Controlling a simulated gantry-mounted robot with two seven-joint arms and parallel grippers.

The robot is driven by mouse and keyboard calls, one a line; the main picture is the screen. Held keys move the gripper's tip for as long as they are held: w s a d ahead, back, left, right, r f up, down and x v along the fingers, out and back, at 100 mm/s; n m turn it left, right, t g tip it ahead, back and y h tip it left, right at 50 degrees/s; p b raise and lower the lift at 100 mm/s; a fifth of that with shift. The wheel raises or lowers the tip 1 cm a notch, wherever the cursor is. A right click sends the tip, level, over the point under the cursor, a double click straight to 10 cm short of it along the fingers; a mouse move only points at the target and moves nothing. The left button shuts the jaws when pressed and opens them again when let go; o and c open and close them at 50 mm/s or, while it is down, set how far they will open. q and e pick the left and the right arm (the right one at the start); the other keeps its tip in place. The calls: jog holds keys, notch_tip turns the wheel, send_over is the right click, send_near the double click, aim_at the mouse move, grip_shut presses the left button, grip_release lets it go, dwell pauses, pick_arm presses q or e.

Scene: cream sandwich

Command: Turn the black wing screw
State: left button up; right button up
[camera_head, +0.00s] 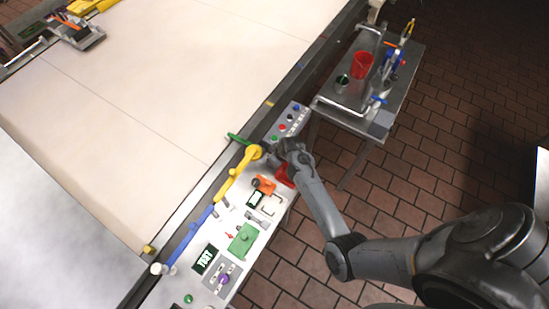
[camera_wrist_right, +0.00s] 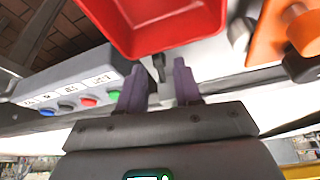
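A small dark piece (camera_wrist_right: 158,66), which looks like the black wing screw, shows in the right wrist view just beyond and between my fingertips, below a red bin. I cannot tell whether the fingers touch it. My right gripper (camera_wrist_right: 158,82) has two purple fingers standing apart with a gap between them. In the head view my right gripper (camera_head: 280,149) is over the panel between the button box and the yellow handle, and it hides the screw. My left gripper is not in view.
The red bin (camera_wrist_right: 160,25) is close to my right fingers. A yellow handle (camera_head: 240,168) runs along the belt edge. A side table (camera_head: 385,125) stands beyond.

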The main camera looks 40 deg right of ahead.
grip_shut()
jog(key=shift+a+r+m+h+p, duration=0.1)
jog(key=shift+r+m+h+p, duration=0.1)
jog(key=shift+m+p, duration=0.35)
jog(key=shift+r+m+h+p, duration=0.1)
jog(key=shift+m+h+p, duration=0.1)
jog(key=shift+m+p, duration=0.3)
jog(key=shift+a+f+m, duration=0.1)
jog(key=shift+f+m, duration=0.1)
jog(key=shift+m, duration=0.35)
jog(key=shift+f, duration=0.1)
grip_release()
